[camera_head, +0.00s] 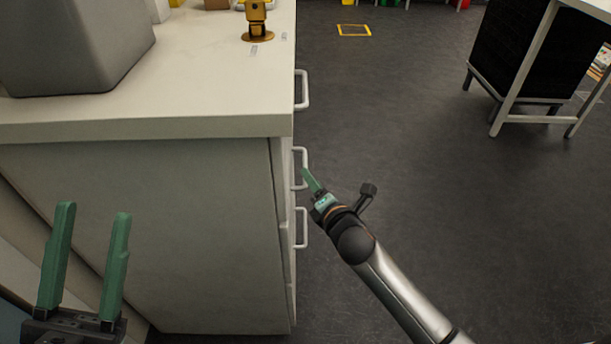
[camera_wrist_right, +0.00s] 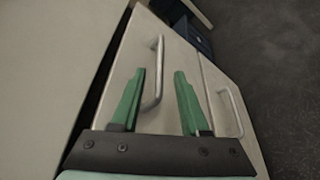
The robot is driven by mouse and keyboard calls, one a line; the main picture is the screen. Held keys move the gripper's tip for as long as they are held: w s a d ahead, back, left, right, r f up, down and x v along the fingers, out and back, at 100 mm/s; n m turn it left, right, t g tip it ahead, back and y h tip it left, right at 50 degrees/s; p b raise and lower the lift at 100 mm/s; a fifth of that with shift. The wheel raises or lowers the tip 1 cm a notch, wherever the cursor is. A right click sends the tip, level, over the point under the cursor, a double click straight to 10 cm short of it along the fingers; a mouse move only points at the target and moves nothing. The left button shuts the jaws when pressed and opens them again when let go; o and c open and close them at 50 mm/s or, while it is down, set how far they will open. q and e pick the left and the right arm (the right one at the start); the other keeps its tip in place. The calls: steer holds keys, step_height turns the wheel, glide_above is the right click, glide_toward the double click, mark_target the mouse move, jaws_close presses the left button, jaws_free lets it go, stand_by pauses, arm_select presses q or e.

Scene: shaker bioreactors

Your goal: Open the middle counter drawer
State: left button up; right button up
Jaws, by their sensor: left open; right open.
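The counter (camera_head: 200,125) stands at the left in the head view, with its drawer fronts on the right side seen nearly edge-on. Of its visible pale bar handles, the middle one (camera_head: 293,168) is beside my right gripper (camera_head: 306,174). In the right wrist view, my right gripper (camera_wrist_right: 155,75) is open, with a handle (camera_wrist_right: 158,65) showing between its green fingers. I cannot tell whether they touch it. A dark gap runs along that drawer front's left edge (camera_wrist_right: 105,85). My left gripper (camera_head: 95,215) is open and empty before the counter's end panel.
Another handle (camera_head: 304,90) is higher in the head view, and one (camera_head: 303,228) is lower. A grey box-like device (camera_head: 75,45) and a golden item (camera_head: 256,20) stand on the counter. Floor (camera_head: 400,130) right of the drawers is clear up to a white-framed stand (camera_head: 525,70).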

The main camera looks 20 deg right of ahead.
arm_select(q)
step_height(320, 180, down, 3)
steer(key=shift+d+r+b, duration=0.1)
steer(key=shift+d+b, duration=0.05)
steer(key=shift+b, duration=0.8)
arm_select(e)
steer(key=x, duration=0.5)
steer(key=shift+w+f, duration=0.1)
steer(key=shift+w, duration=0.2)
arm_select(q)
steer(key=shift+w, duration=0.1)
arm_select(e)
jaws_close()
